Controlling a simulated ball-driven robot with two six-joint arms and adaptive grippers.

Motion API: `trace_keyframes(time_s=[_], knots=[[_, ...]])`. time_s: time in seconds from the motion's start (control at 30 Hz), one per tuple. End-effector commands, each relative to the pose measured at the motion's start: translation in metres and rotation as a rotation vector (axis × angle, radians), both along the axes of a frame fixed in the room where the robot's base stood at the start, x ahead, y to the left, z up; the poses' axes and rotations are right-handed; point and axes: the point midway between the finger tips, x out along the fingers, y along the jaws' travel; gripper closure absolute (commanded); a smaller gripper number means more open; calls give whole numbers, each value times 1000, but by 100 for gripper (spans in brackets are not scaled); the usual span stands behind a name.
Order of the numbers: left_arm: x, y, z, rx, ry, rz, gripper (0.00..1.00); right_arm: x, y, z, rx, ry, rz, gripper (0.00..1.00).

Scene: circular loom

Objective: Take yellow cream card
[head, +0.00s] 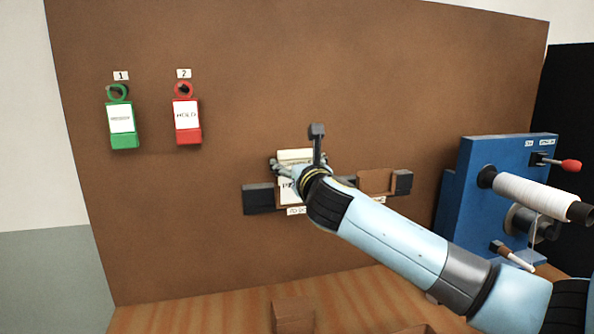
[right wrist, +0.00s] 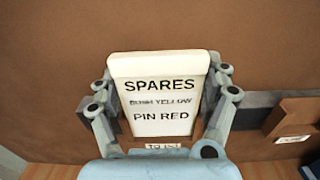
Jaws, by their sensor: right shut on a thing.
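The cream card (right wrist: 160,118) faces me in the right wrist view, printed SPARES, BUSH YELLOW and PIN RED. Its thick pale top edge also shows in the head view (head: 295,155). My right gripper (right wrist: 162,84) is shut on the card, with one finger at each side edge. In the head view the right gripper (head: 298,168) is at the brown board, partly hiding the card. The card is upright in front of a pocket whose label (head: 297,211) shows below. I cannot tell whether its lower edge is still inside the pocket. My left gripper is in neither view.
An empty-looking brown pocket (head: 376,181) is to the right on the board (head: 230,90). A green tag (head: 123,137) and a red HOLD tag (head: 187,135) hang at upper left. A blue machine (head: 480,165) with a white spool (head: 530,195) stands at right.

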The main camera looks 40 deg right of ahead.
Motion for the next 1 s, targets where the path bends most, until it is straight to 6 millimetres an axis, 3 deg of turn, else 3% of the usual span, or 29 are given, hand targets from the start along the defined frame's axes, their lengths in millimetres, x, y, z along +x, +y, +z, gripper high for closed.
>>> trace_keyframes(time_s=[0.57, 0.77, 1.0], knots=[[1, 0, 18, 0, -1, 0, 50, 0, 0, 14, 0, 0, 0, 58], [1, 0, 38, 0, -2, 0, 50, 0, 0, 38, 0, -1, 0, 58], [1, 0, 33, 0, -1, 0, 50, 0, 0, 62, -1, -3, 0, 58]])
